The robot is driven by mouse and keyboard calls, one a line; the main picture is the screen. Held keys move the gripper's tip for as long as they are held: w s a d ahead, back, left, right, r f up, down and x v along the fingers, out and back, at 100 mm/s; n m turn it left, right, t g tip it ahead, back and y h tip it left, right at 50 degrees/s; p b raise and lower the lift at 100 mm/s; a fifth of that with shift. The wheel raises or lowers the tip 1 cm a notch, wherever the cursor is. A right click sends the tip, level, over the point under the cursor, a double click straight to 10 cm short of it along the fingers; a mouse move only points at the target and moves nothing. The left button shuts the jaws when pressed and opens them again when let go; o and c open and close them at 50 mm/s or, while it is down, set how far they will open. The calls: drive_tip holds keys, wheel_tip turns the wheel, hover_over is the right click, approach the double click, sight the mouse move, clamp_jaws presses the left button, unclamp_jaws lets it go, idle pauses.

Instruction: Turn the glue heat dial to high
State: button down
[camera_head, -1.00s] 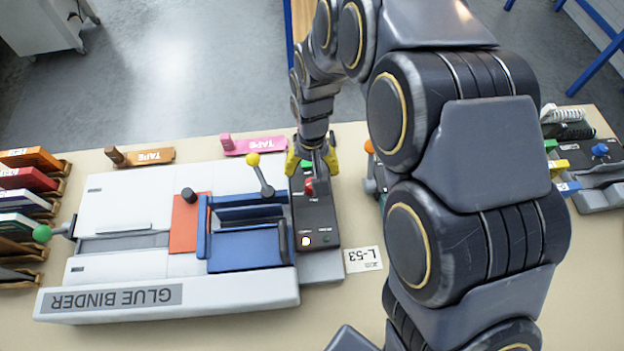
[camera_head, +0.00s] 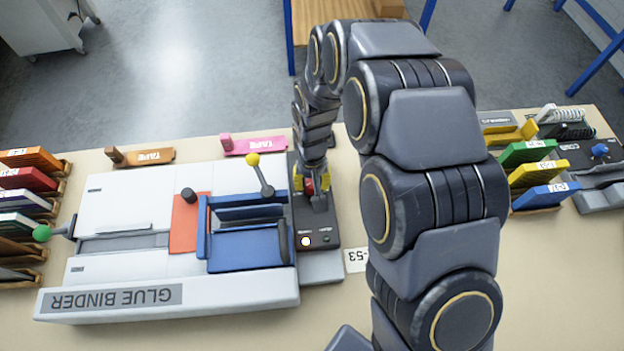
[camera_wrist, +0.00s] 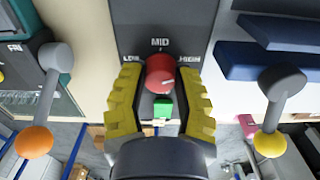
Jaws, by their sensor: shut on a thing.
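The glue binder (camera_head: 100,300) stands on the table, with a dark control panel (camera_head: 318,226) at its right end. The red heat dial (camera_wrist: 160,73) shows in the wrist view, with LOW at left, MID above and HIGH at right. A short pale mark on the dial points roughly right; its exact setting is hard to tell. My gripper (camera_head: 311,184), with yellow fingers, is shut on the dial; the wrist view shows a finger on each side (camera_wrist: 160,92). In the head view my gripper partly hides the dial (camera_head: 309,187).
A green block-like button (camera_wrist: 162,107) sits beside the dial. A yellow-knobbed lever (camera_head: 253,160) and blue clamp (camera_head: 245,250) stand left of the panel. Colored books (camera_head: 540,174) stand to the right.

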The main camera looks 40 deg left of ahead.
sight(312, 183)
drive_tip(key=shift+n, duration=0.5)
drive_tip(key=c, duration=0.7)
unclamp_jaws()
drive_tip(key=shift+o, duration=0.2)
wheel_tip(312, 183, up, 12)
